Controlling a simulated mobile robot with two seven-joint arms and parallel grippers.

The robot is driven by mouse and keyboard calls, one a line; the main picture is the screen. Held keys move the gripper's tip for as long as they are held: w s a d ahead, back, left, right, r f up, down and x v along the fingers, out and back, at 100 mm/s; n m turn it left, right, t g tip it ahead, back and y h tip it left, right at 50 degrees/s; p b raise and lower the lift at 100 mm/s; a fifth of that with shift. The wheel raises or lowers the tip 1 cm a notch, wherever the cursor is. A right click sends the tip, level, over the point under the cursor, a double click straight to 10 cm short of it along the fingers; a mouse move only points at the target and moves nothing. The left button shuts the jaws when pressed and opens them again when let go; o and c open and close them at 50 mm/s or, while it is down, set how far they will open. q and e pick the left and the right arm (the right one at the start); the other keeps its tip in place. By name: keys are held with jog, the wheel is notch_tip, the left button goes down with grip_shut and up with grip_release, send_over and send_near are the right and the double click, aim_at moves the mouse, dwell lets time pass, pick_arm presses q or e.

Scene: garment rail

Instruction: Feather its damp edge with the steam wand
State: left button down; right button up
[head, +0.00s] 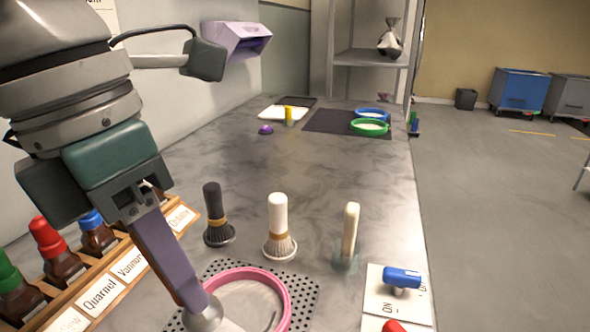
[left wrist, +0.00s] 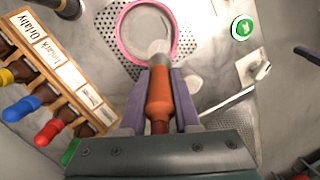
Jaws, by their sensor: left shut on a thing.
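The steam wand has an orange handle (left wrist: 160,100) and a pale grey, rounded head (head: 205,314). My left gripper (head: 190,288) is shut on the handle, its purple fingers on both sides of it in the left wrist view. The wand points away from the wrist, its head over the near-left part of a pink hoop (head: 286,290). The hoop lies on a perforated metal plate (head: 311,285); it also shows in the left wrist view (left wrist: 119,40). A thin dark curve shows inside the hoop; I cannot make out a damp edge. My right gripper is out of view.
A black-handled brush (head: 212,203), a white-handled brush (head: 278,212) and a pale-handled tool (head: 350,230) stand beyond the plate. A wooden rack (head: 108,290) of labelled bottles is at left. A blue knob (head: 402,277) is at right. The counter's middle is clear.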

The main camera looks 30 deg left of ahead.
pick_arm(q)
jog(key=shift+w+d, duration=0.75)
jog(key=shift+d, duration=0.3)
jog(key=w+b, duration=0.1)
jog(key=w, duration=0.3)
jog(key=shift+w+d, duration=0.1)
jog(key=shift+w, duration=0.25)
jog(key=shift+w+a+b, duration=0.55)
jog(key=shift+w+a, duration=0.25)
jog(key=shift+a, duration=0.2)
jog(key=shift+a, duration=0.1)
